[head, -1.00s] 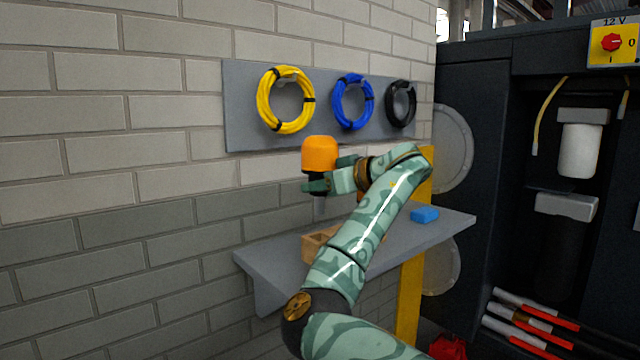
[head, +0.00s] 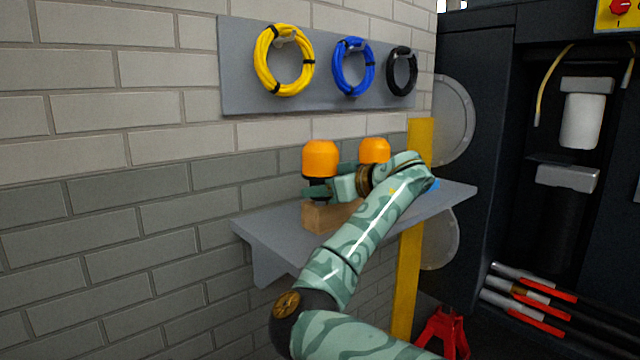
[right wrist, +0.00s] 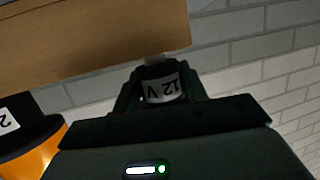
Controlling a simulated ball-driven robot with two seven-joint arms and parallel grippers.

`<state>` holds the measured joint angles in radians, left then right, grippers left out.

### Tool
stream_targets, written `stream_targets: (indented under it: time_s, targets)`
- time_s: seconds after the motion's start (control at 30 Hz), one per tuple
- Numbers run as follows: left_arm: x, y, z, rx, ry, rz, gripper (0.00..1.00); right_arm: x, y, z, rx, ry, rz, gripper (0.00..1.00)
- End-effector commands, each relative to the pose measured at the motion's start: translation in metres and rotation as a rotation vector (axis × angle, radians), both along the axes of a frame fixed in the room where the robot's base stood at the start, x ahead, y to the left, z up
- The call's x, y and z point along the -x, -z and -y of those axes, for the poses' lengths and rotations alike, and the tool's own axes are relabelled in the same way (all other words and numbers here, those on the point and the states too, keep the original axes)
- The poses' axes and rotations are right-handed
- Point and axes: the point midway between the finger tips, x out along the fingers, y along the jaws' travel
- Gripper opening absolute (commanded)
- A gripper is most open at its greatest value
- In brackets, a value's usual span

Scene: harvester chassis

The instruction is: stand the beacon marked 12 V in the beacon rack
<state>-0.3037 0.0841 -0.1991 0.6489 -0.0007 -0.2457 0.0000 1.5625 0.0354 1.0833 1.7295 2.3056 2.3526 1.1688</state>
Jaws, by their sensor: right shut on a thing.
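My right gripper (head: 318,190) is shut on an orange-domed beacon (head: 320,158) with a black base. In the right wrist view its label (right wrist: 163,88) reads 12 V. The beacon is upright over the left end of the wooden beacon rack (head: 318,217). In the right wrist view a short pale stem (right wrist: 153,60) meets the edge of the rack (right wrist: 90,40); I cannot tell whether it is in a hole. My left gripper is not in view.
A second orange beacon (head: 375,150) stands behind my right wrist, its lower part hidden. The grey shelf (head: 270,228) carries the rack and a blue block (head: 433,185), mostly hidden. Yellow (head: 284,92), blue and black cable coils hang above.

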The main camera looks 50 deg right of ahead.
Motion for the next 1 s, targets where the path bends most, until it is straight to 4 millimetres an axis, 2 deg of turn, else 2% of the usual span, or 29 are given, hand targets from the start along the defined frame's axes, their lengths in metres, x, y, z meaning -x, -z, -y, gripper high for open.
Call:
stream_targets:
  time_s: [0.17,0.47,0.5,0.6,0.87,1.0]
  targets:
    - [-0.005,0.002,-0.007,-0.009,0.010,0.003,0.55,0.000,0.006,0.000,0.001,0.000,0.002,0.05]
    - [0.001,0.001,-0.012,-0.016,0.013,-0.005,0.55,0.000,0.006,0.000,0.001,0.000,0.003,0.05]
    - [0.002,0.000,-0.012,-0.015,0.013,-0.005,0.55,0.000,0.006,0.000,0.001,0.000,0.003,0.45]
    - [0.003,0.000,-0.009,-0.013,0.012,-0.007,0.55,0.000,0.006,0.000,0.001,0.000,0.003,0.68]
    - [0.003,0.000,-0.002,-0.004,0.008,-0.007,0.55,0.001,0.007,0.000,-0.001,0.000,-0.001,0.68]
    - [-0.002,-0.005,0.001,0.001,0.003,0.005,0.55,0.012,0.001,0.002,-0.001,0.002,0.001,0.68]
